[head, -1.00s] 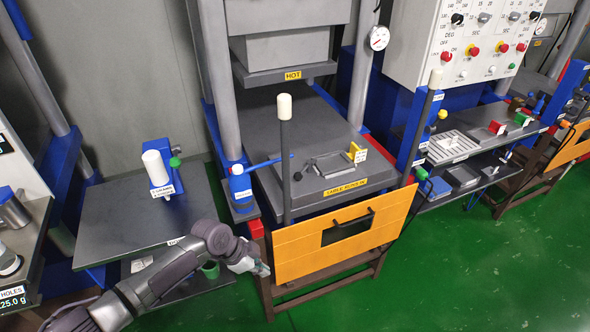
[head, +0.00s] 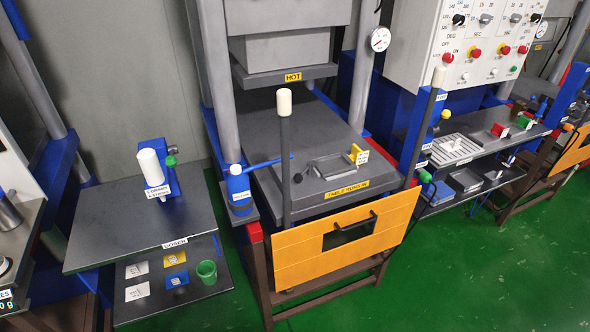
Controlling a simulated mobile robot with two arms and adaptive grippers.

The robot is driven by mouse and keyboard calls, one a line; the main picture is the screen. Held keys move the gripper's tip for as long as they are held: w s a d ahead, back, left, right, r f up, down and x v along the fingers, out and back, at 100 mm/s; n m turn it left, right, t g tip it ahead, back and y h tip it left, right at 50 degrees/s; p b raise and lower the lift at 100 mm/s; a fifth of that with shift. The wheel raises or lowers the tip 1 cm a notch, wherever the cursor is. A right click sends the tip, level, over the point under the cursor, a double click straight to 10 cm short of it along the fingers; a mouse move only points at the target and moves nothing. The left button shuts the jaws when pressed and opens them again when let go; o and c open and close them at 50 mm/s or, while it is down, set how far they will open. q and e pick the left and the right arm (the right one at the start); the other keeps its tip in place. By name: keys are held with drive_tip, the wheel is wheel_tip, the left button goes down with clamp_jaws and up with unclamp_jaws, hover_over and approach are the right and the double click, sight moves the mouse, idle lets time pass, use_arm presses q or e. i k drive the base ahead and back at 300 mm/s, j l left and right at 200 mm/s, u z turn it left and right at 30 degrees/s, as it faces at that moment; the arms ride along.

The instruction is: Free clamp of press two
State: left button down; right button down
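The middle press has a grey platen (head: 283,73) marked HOT above a grey plate (head: 330,192) labelled TABLE RUNS IN. A blue valve body (head: 239,184) with a blue lever (head: 262,163) stands at its left, the lever pointing right. On the plate lies a grey frame with a handle (head: 327,167), beside a small yellow block (head: 358,154) with a tag. I cannot tell which part is the clamp or whether this press is number two. Neither of my grippers is in view.
An orange guard (head: 292,262) with a black handle fronts the press, with an upright white-knobbed lever (head: 284,150) beside it. Green floor (head: 470,265) is clear at right.

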sight(297, 178)
drive_tip(key=i+l+u, duration=0.2)
drive_tip(key=u, duration=0.2)
drive_tip(key=i+l+u, duration=0.1)
drive_tip(key=l+u, duration=0.3)
